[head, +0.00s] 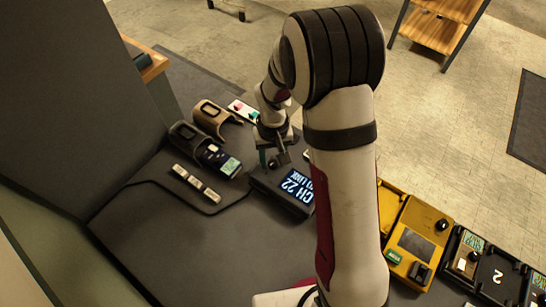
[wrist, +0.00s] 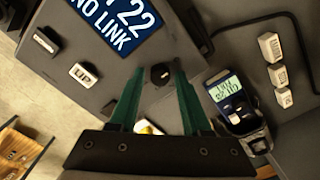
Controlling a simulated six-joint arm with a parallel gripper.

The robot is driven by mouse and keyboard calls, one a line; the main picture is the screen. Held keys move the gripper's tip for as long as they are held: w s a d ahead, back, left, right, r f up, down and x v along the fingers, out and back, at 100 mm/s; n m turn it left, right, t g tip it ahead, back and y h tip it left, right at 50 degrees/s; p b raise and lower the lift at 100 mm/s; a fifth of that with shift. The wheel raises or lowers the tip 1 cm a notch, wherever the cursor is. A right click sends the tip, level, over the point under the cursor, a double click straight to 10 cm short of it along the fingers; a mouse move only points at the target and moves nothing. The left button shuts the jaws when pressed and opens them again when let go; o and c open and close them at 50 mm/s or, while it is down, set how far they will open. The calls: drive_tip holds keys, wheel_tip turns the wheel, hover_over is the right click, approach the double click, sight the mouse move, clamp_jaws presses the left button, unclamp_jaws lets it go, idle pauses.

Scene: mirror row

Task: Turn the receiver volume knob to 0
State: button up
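The receiver is a dark box with a blue display reading "CH 22" and "NO LINK"; the display shows in the head view (head: 296,187) and the wrist view (wrist: 116,22). A small round black knob (wrist: 160,74) sits on the receiver's panel below the display in the wrist view. My gripper (wrist: 160,68) is open, with its two green fingers pointing at the panel, one on each side of the knob. A gap shows between the knob and each finger. In the head view my gripper (head: 270,157) is over the receiver's far end. I cannot read the knob's setting.
An "UP" button (wrist: 83,74) and another button (wrist: 46,42) are on the receiver. A handset (head: 217,159) stands in a cradle, near several white keys (head: 196,183). An empty tan cradle (head: 212,116) is behind. A yellow device (head: 417,240) is at right.

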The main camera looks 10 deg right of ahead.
sight(273, 163)
drive_tip(key=shift+o, duration=0.8)
wheel_tip(273, 163, up, 16)
drive_tip(key=shift+f, duration=0.15)
drive_tip(key=s+r+m+y, duration=0.1)
drive_tip(key=s+m, duration=0.4)
drive_tip(key=s, duration=1.9)
drive_tip(key=shift+r+m+y, duration=0.2)
drive_tip(key=shift+m+y, duration=0.2)
